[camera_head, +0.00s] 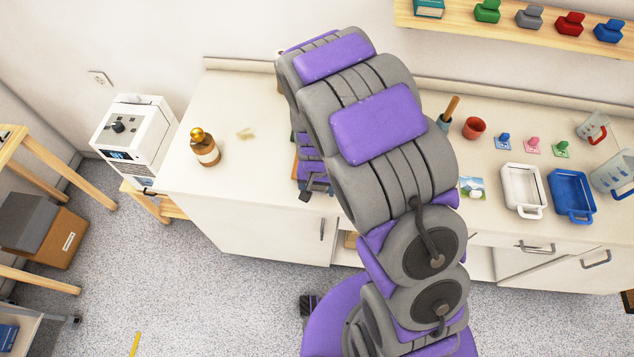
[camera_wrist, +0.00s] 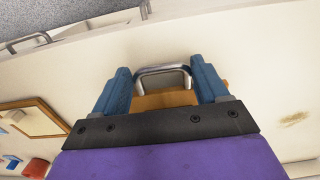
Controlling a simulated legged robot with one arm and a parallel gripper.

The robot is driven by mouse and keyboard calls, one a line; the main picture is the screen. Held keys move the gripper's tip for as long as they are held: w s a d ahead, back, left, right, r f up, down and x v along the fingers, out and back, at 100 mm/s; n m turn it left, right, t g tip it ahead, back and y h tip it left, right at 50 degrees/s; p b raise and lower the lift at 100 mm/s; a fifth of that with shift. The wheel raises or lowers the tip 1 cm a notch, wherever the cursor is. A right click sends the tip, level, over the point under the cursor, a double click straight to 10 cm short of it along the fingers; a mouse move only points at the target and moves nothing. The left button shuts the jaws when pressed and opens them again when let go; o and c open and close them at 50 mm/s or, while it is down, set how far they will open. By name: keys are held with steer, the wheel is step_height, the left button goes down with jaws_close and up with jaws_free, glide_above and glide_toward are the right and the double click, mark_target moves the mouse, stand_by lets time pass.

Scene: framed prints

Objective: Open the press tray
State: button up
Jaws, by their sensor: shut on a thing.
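A bright metal handle (camera_wrist: 162,70) shows in the wrist view, in front of a tan wooden piece (camera_wrist: 165,99). I take it for the press tray's handle; the tray itself is not clear. My gripper (camera_wrist: 162,82) has its blue fingers at both sides of the handle and is shut on it. In the head view my gripper (camera_head: 316,187) is low over the counter, mostly covered by my arm. A bit of brown wood (camera_head: 296,164) shows beside it; the rest of the press is hidden.
The white counter (camera_head: 250,105) is mostly bare on the left, with a brown bottle (camera_head: 205,148). To the right are a red cup (camera_head: 474,128), small stamps, a white tray (camera_head: 522,186) and a blue tray (camera_head: 570,192). A white machine (camera_head: 135,135) stands left.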

steer(key=o, duration=1.2)
step_height(320, 180, up, 17)
steer(key=p, duration=0.2)
steer(key=shift+a+r+p, duration=0.1)
steer(key=shift+r+p, duration=0.05)
steer(key=shift+p, duration=0.2)
steer(key=s+d+r, duration=0.3)
steer(key=s, duration=0.5)
steer(key=s+d+r+n+g, duration=0.1)
steer(key=s+d+r, duration=0.3)
steer(key=s, duration=0.5)
steer(key=s+d+r+n, duration=0.1)
steer(key=s+d+r, duration=0.3)
steer(key=s, duration=0.4)
steer(key=shift+s+d+g+b, duration=0.2)
steer(key=shift+s+g+b, duration=0.05)
steer(key=shift+g+b, duration=0.15)
